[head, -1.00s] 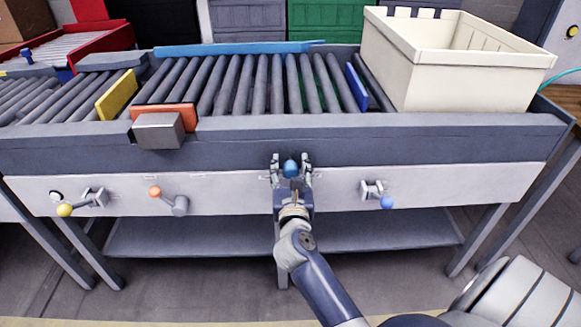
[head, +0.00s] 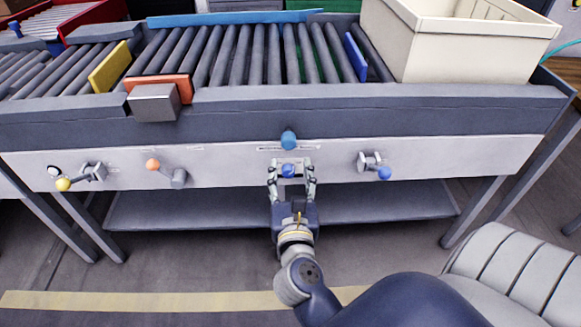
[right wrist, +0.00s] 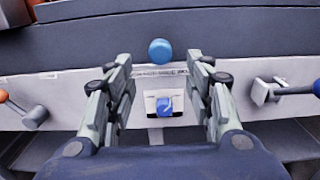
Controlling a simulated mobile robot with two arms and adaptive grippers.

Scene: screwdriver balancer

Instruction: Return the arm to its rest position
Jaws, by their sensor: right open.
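My right gripper (head: 290,166) is open and empty in front of the conveyor's front panel (head: 225,172). Its fingers sit just below a round blue knob (head: 288,140), apart from it. Between the fingers shows a small white plate with a blue part (head: 289,171). In the right wrist view, the open fingers (right wrist: 161,64) flank the white plate with the blue part (right wrist: 164,105), and the blue knob (right wrist: 160,52) is above, between the tips. My right arm reaches in from the lower right. My left gripper is not in view.
The panel also bears a yellow-tipped lever (head: 64,184), an orange-tipped lever (head: 153,165) and a blue-tipped lever (head: 384,173). A cream crate (head: 470,65) stands on the rollers at the right. A lower shelf (head: 380,200) runs under the conveyor. Floor in front is open.

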